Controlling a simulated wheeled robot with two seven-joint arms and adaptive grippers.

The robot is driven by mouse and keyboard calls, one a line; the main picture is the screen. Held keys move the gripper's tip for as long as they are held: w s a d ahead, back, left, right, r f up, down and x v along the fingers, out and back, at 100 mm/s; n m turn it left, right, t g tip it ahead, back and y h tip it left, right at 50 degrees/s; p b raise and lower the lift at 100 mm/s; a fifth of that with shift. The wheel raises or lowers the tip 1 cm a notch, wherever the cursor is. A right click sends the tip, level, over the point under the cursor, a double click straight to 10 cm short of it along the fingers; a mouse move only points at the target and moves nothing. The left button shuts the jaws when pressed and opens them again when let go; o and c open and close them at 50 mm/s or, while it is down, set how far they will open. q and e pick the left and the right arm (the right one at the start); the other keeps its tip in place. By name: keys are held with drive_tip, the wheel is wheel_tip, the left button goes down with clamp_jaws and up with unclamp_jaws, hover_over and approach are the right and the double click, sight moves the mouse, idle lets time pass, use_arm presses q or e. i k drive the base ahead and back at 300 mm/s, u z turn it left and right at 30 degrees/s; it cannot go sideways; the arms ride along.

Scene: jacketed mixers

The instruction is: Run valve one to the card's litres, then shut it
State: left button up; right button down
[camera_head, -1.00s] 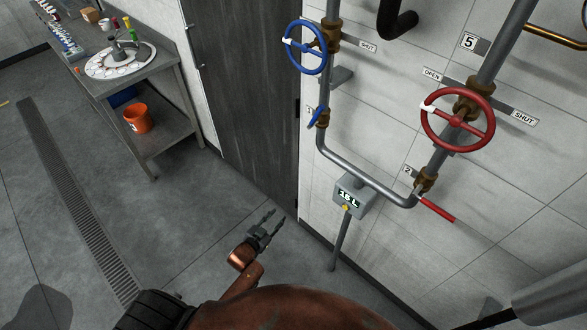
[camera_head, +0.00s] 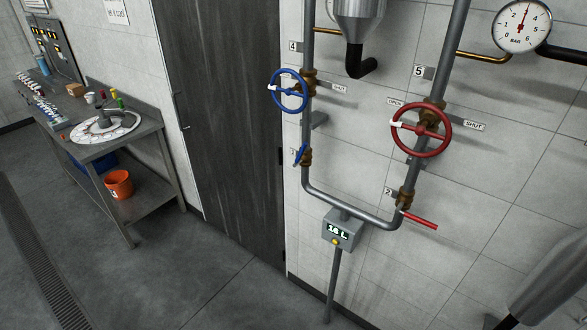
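Valve one (camera_head: 300,155) is a small blue lever on the left vertical pipe, beside a tag that seems to read 1. Its lever slants across the picture; I cannot tell how far it is turned. Below the pipes, a grey meter box (camera_head: 341,231) on a post has a lit display that seems to read 16 L, and a yellow button. A paper (camera_head: 115,11) on the back wall is cut off by the top edge; its text is too small to read surely. Neither gripper is in view.
A blue handwheel (camera_head: 290,91) marked 4, a red handwheel (camera_head: 421,130) marked 5 and a red lever (camera_head: 419,220) marked 2 sit on the pipes. A pressure gauge (camera_head: 522,26) is upper right. A workbench (camera_head: 150,131) stands left, with an orange bucket (camera_head: 119,184) below.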

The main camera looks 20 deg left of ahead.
sight(298, 160)
drive_tip(key=u, duration=0.45)
drive_tip(key=i, duration=1.5)
drive_tip(key=z, duration=0.45)
